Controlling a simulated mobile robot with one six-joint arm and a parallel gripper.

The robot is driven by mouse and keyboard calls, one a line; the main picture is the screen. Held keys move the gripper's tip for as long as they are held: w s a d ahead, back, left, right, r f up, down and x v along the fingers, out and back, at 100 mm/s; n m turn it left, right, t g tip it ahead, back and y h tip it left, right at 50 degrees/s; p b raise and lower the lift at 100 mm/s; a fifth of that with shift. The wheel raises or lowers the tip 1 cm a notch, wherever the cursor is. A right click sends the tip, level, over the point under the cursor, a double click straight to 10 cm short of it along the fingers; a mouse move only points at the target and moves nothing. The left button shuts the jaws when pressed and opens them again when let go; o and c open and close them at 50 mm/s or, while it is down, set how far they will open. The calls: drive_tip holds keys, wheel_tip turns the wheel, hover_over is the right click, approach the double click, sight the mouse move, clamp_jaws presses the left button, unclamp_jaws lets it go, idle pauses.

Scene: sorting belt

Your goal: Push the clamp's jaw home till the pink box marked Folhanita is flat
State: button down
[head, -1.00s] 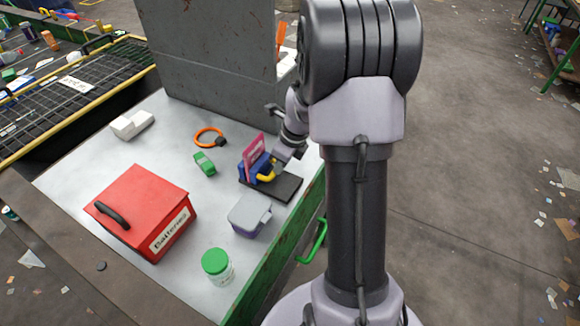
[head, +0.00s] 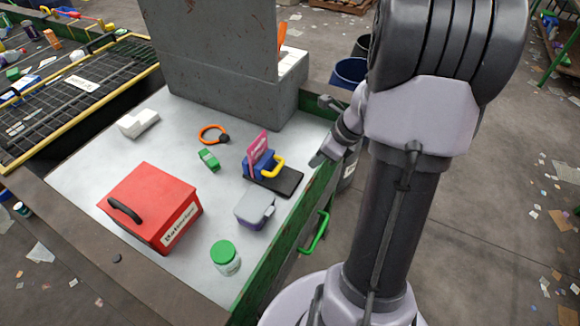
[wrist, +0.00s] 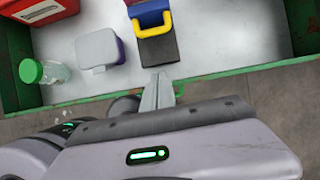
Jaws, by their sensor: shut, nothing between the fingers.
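The clamp (head: 262,165) is blue with a yellow handle (head: 278,166) on a dark base plate (head: 286,183). In the head view the pink box (head: 257,144) stands upright and thin in the clamp; its lettering is too small to read and I cannot tell whether it is squeezed fully flat. My gripper (head: 318,159) is shut and empty, right of the handle and apart from it. In the wrist view the shut fingers (wrist: 158,78) point at the base plate (wrist: 159,50), with the yellow handle (wrist: 155,25) beyond; the pink box is not clearly visible there.
A grey-lidded container (head: 254,208), a green-lidded jar (head: 225,257) and a red box (head: 150,205) stand nearer on the table. A green item (head: 208,159), an orange ring (head: 212,134) and a white block (head: 138,123) lie farther left. A grey cabinet (head: 235,95) rises behind.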

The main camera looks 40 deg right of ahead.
drive_tip(key=b+x, duration=0.4)
drive_tip(key=x, duration=0.6)
drive_tip(key=shift+w+f, duration=0.1)
drive_tip(key=w, duration=0.1)
drive_tip(key=w+a, duration=0.1)
drive_tip(key=w+r, duration=0.1)
drive_tip(key=shift+a+b, duration=0.25)
drive_tip(key=shift+b, duration=0.05)
drive_tip(key=shift+w+a, duration=0.1)
drive_tip(key=shift+w, duration=0.25)
drive_tip(key=shift+w+a+r+p, duration=0.15)
drive_tip(key=shift+w+a+p, duration=0.1)
drive_tip(key=shift+w+p, duration=0.25)
drive_tip(key=shift+w, duration=0.1)
drive_tip(key=shift+d, duration=0.1)
